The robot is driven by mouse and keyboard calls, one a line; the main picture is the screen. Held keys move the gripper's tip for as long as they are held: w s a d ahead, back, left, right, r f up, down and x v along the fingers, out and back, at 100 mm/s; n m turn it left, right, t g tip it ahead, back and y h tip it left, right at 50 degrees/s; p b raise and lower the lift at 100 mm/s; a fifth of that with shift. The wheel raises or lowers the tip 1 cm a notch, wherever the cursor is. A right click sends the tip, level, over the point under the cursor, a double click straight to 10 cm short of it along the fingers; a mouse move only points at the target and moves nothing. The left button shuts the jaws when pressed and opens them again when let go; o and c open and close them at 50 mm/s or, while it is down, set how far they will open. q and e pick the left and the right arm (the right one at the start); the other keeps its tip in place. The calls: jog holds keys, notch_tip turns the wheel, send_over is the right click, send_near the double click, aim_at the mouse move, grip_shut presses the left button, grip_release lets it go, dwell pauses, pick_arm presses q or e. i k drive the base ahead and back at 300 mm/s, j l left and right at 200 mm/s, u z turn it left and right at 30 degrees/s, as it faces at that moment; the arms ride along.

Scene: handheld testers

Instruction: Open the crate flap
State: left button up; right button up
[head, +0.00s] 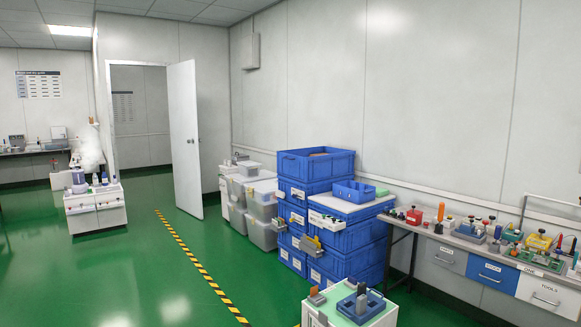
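Blue crates stand in two stacks against the back wall, right of the middle. The rear stack has an open-topped crate (317,167) on top, with something brown inside. The front stack (362,236) carries a white board (350,204) with a small blue bin (354,192) on it. Several crates have white labels on their fronts. Grey holders with small items (312,246) stick out from the crate fronts. I cannot tell which part is the flap, or whether it is open or shut. Neither of my grippers shows.
A white cart (350,309) with small items stands in front of the crates. A workbench (484,254) with drawers and testers is at the right. Clear bins (262,205) stand left of the crates. The green floor (125,275) is open at the left; a door (185,140) stands open.

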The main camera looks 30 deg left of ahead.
aim_at(292, 165)
jog(key=i+j+u, duration=0.3)
jog(key=j, duration=0.2)
jog(key=i+j+u, duration=0.65)
jog(key=i, duration=0.25)
jog(key=i+j+u, duration=0.15)
jog(key=i+u, duration=0.15)
jog(key=i, duration=0.15)
jog(key=i+u, duration=0.35)
jog(key=i, duration=2.2)
